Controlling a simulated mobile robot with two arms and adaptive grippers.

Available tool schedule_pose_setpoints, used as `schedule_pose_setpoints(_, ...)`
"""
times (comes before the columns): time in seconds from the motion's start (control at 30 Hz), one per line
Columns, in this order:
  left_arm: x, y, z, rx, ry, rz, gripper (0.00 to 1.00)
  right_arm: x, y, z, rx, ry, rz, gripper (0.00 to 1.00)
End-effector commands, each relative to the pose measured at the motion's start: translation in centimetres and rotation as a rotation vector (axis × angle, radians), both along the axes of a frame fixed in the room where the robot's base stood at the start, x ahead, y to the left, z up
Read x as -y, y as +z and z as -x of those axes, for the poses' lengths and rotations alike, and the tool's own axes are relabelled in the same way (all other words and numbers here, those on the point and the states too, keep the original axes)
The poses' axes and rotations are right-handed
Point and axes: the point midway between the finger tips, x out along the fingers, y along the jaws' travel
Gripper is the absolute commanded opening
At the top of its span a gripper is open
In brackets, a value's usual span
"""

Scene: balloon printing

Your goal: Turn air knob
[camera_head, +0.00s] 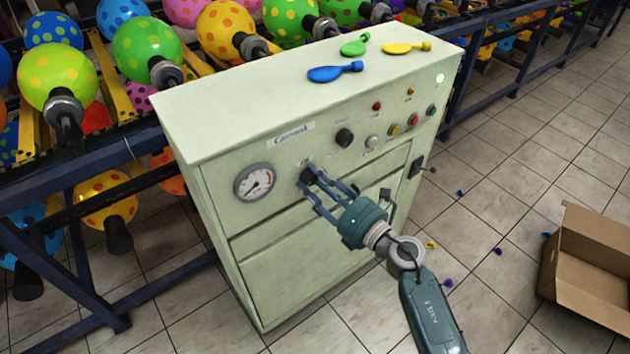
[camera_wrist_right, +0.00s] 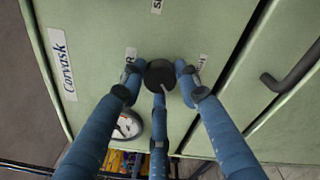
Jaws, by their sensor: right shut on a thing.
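The light green control cabinet (camera_head: 220,110) stands in the middle of the head view. The black air knob (camera_head: 306,175) is on its front panel, just right of the round pressure gauge (camera_head: 255,182). My right gripper (camera_head: 313,179) reaches it from the lower right and is shut on it. In the right wrist view, the round black knob (camera_wrist_right: 160,74) with a pale pointer line sits between the fingertips of my right gripper (camera_wrist_right: 157,84). A label beside it is partly hidden by a finger. The gauge (camera_wrist_right: 130,123) shows between the fingers. My left gripper is not in view.
A second black knob (camera_head: 344,137) and several coloured buttons sit to the right on the panel. Blue (camera_head: 335,72), green (camera_head: 354,46) and yellow (camera_head: 405,47) deflated balloons lie on top. Racks of inflated balloons stand behind. An open cardboard box (camera_head: 590,265) is at right.

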Motion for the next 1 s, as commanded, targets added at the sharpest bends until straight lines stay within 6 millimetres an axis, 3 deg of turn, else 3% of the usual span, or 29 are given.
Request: schedule_pose_setpoints(1.0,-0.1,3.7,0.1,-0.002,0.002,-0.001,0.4,0.3,0.0,-0.2,-0.53,-0.008,-0.734,0.06)
